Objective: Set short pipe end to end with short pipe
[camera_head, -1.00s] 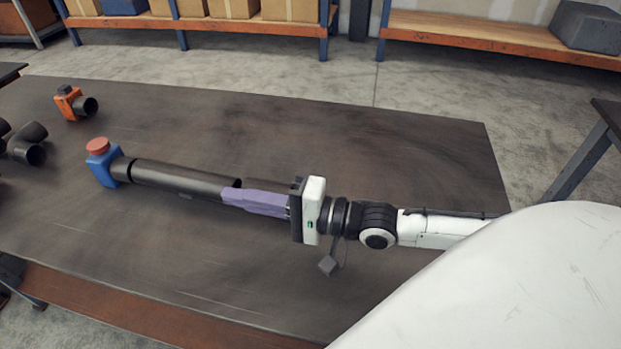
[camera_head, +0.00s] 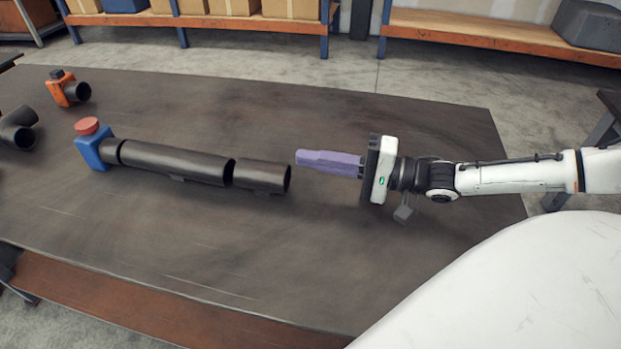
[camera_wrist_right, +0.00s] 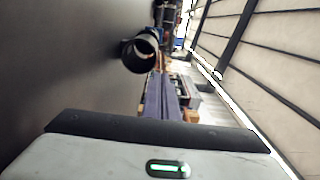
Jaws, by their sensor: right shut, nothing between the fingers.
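A short dark pipe (camera_head: 262,176) lies on the table in the head view, just right of a longer dark pipe run (camera_head: 180,163). The two are in line, with a thin dark seam or narrow gap between them; I cannot tell if they touch. The run's left end meets a blue valve (camera_head: 94,152) with a red cap. My right gripper (camera_head: 298,159) is shut and empty, its purple fingers to the right of the short pipe's open end and apart from it. In the right wrist view the short pipe's open end (camera_wrist_right: 140,54) shows beyond the fingers (camera_wrist_right: 160,92). My left gripper is not in view.
An orange fitting (camera_head: 68,89) and a dark elbow or tee piece (camera_head: 17,126) lie at the table's far left. The dark table (camera_head: 400,275) is clear in front and behind. Shelves with boxes (camera_head: 290,10) stand behind it.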

